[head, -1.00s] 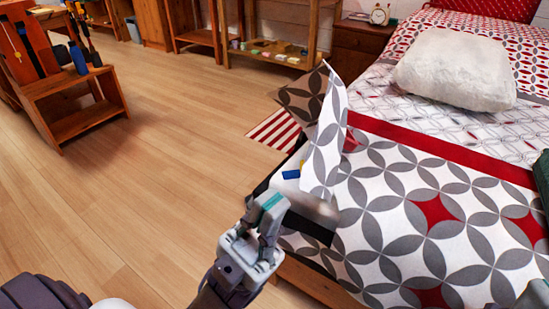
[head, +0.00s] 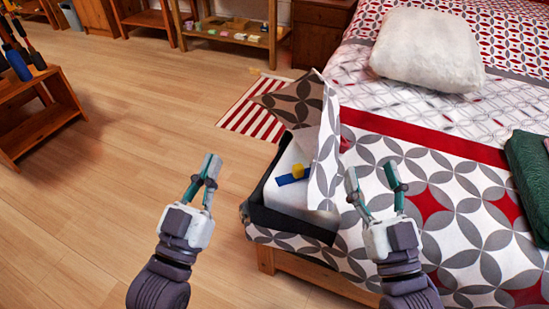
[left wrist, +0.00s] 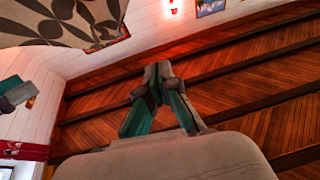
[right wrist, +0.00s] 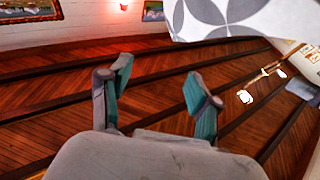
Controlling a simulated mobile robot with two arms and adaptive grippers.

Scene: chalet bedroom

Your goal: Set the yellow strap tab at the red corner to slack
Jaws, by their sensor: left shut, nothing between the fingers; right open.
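A small yellow tab (head: 298,170) sits on a blue strip (head: 288,180) on the exposed white mattress corner (head: 279,196). The patterned cover (head: 326,150) is folded up behind it, showing its brown underside. I cannot tell the tab's setting, and no red marking shows clearly on this corner. My left gripper (head: 207,168) is shut and empty, left of the corner over the floor; its closed fingers show in the left wrist view (left wrist: 157,78). My right gripper (head: 374,182) is open and empty, right of the tab above the cover; its spread fingers show in the right wrist view (right wrist: 150,88).
The raised cover flap stands between the tab and my right gripper. A wooden bed frame (head: 320,280) runs below the corner. A white pillow (head: 428,48) and a green folded item (head: 528,175) lie on the bed.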

